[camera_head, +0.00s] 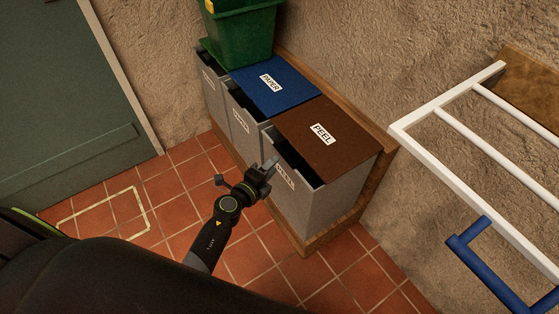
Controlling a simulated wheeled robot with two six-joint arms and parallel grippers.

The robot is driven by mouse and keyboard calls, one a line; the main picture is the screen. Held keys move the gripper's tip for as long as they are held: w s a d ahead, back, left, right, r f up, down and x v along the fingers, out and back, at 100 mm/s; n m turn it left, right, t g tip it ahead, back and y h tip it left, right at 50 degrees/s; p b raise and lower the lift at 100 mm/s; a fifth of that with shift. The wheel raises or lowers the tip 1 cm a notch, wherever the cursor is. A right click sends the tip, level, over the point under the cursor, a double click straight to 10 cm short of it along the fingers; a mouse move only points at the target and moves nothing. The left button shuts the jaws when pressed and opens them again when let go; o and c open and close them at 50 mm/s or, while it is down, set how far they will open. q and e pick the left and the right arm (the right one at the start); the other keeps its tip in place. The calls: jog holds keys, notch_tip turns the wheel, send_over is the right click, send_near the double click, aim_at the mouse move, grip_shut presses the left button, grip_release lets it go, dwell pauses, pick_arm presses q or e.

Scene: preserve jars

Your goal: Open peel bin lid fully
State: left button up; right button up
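The peel bin (329,199) is a grey box at the right end of a row of bins. Its brown lid (326,143) carries a "PEEL" label and lies nearly flat over the top. A dark gap shows between the lid's front edge and the bin's front wall. My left gripper (269,165) is at the front of the peel bin, near its upper left front edge and its front label. The fingertips are small and overlap the bin, so I cannot tell whether they touch it or how far apart they are. My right gripper is not in view.
A paper bin with a blue lid (272,86) stands beside the peel bin. A green crate (238,35) sits at the row's far end. A white rack (466,142) with a blue bar (488,268) is at the right. Tiled floor (180,192) lies open at left, before a green door (62,105).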

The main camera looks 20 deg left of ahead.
aim_at(283, 157)
pick_arm(q)
jog(key=b+x, duration=0.1)
jog(key=x, duration=0.4)
jog(key=shift+s, duration=0.1)
grip_shut()
